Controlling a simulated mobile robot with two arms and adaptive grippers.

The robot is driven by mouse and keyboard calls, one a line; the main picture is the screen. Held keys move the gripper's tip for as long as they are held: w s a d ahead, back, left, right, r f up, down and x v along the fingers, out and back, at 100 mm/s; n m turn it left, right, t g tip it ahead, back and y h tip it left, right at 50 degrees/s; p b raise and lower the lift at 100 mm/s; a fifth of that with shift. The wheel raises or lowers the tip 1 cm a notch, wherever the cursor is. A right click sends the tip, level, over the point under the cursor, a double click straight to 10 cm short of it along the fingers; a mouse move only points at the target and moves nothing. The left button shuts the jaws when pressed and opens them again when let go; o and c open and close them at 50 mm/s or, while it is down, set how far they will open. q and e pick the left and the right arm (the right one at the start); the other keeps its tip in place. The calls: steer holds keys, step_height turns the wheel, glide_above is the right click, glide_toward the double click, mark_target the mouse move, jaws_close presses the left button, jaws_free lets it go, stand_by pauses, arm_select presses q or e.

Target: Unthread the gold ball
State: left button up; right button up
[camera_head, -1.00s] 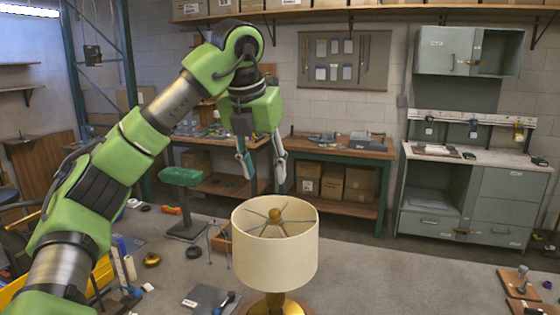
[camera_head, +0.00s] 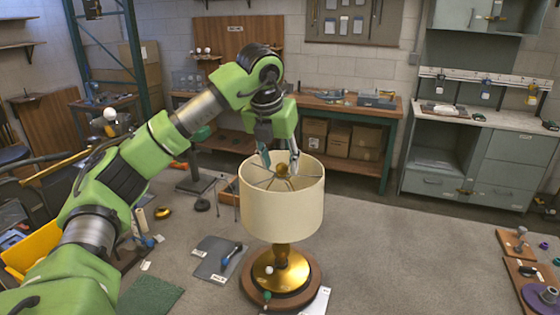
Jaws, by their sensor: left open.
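The gold ball (camera_head: 282,169) sits at the middle of the spokes, in the open top of the cream lampshade (camera_head: 282,212). The lamp stands upright, with a gold base (camera_head: 281,268) on a round wooden plinth. My left gripper (camera_head: 281,163) points down at the shade's top, its two fingers spread at the left and right of the ball. It is open. I cannot tell whether the fingertips touch the ball. My right gripper is out of view.
A grey mat (camera_head: 217,257) with a blue-handled tool (camera_head: 231,255) lies left of the lamp. A green mat (camera_head: 149,297) lies nearer left. Wooden boards with parts (camera_head: 524,270) lie at the right edge. The grey surface right of the lamp is mostly clear.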

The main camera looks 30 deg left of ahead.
arm_select(q)
steer(key=shift+w+f, duration=0.3)
steer(key=shift+f, duration=0.25)
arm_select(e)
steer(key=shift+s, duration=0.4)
arm_select(q)
jaws_close()
steer(key=n, duration=0.1)
steer(key=n+y, duration=0.1)
steer(key=n, duration=0.2)
steer(key=shift+d+r+g+y+p, duration=0.15)
steer(key=shift+d+g+y+p, duration=0.1)
steer(key=shift+g+y+p, duration=0.1)
steer(key=shift+w+n+g+y, duration=0.1)
steer(key=shift+n+g+y, duration=0.25)
steer(key=shift+n, duration=1.15)
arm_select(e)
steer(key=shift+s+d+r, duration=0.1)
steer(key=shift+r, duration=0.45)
